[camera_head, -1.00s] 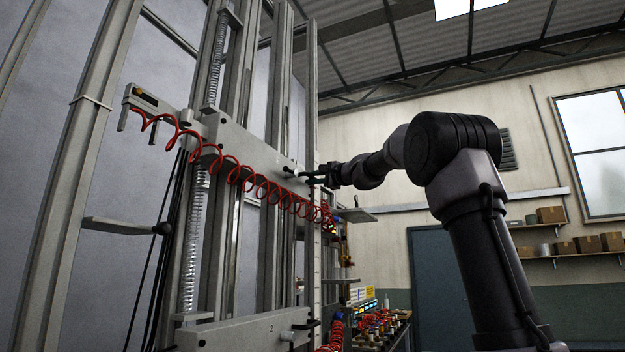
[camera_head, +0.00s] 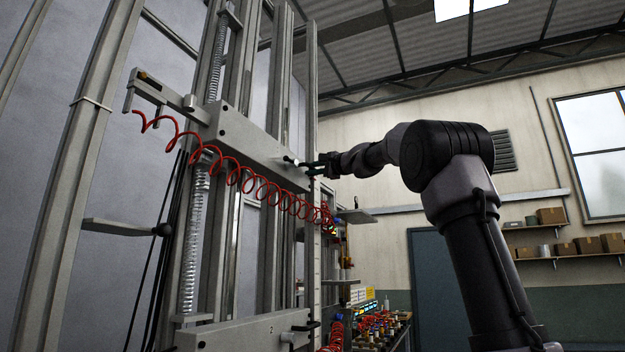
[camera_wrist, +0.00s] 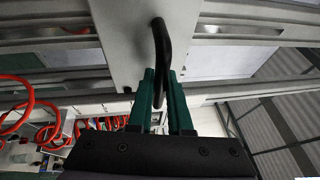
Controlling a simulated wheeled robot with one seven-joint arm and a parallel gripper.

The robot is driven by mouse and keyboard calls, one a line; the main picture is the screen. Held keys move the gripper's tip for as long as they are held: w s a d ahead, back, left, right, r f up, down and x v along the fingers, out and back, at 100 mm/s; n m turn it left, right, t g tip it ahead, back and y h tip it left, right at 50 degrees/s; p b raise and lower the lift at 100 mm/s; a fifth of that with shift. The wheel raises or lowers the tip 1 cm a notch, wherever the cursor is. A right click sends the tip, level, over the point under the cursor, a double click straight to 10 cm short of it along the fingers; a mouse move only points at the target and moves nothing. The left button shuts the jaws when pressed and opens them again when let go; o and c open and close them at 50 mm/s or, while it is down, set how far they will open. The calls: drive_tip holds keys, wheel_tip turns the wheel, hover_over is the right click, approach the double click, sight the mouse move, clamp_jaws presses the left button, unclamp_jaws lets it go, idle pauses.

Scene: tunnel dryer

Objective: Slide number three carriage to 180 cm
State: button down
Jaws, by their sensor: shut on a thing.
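The upper carriage (camera_head: 250,148) is a grey plate across the vertical rails, with an arm reaching left and a red coiled hose hanging below it. No number is readable on it. My gripper (camera_head: 320,166) is at its right end. In the wrist view, the green fingers of my gripper (camera_wrist: 164,100) are shut on the carriage's black bar handle (camera_wrist: 160,45). A pale scale strip (camera_head: 317,262) runs down the right rail; its marks are too small to read.
A lower carriage (camera_head: 245,333) marked 2 spans the same rails below. A grey bar (camera_head: 118,227) with a dark knob juts out between them at left. A crowded bench (camera_head: 380,330) stands behind at right. Roof beams are overhead.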

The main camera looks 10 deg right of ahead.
wheel_tip(320, 180, up, 2)
drive_tip(key=shift+r, duration=0.1)
drive_tip(key=c, duration=0.8)
unclamp_jaws()
drive_tip(key=shift+c, duration=0.2)
drive_tip(key=v, duration=1.1)
